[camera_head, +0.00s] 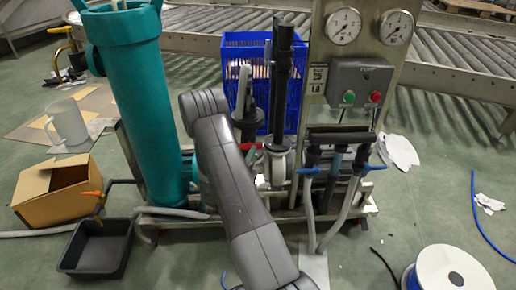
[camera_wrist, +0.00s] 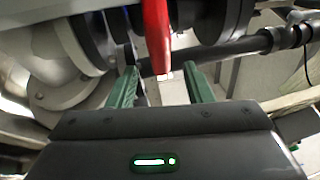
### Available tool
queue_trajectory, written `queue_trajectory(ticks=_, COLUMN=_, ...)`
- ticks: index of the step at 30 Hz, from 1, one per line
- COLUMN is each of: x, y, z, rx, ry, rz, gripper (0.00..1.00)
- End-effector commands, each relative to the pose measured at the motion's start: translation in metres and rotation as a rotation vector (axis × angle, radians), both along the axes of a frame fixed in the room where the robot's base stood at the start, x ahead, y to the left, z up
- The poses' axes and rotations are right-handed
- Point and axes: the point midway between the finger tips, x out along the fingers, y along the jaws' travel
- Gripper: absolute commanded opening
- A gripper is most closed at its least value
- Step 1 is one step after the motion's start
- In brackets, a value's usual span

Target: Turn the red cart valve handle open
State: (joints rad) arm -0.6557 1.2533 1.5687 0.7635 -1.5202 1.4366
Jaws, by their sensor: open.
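The red valve handle (camera_wrist: 157,35) hangs down from the top of the wrist view, ahead of my gripper. Its lower end lies between the lines of the two fingertips. In the head view only a small red piece of the handle (camera_head: 251,154) shows beside my forearm. My gripper (camera_wrist: 160,74) has two green fingers spread apart with nothing held between them. I cannot tell whether the handle's tip reaches in between the fingers or stays just beyond them.
Dark pipework (camera_wrist: 220,50) crosses just ahead, and a pale round flange (camera_wrist: 62,62) is close at left. The cart carries a teal cylinder (camera_head: 128,100) and a gauge panel (camera_head: 352,60). A black tray (camera_head: 75,262), a cardboard box (camera_head: 60,193) and a white spool (camera_head: 450,272) lie around it.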

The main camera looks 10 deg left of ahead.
Motion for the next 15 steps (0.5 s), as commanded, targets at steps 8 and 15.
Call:
queue_trajectory(ticks=8, x=0.045, y=-0.006, z=0.007, rx=0.002, ry=-0.001, rz=-0.002, gripper=0.46)
queue_trajectory(ticks=15, x=0.057, y=-0.007, z=0.011, rx=0.000, ry=0.000, rz=0.001, gripper=0.46)
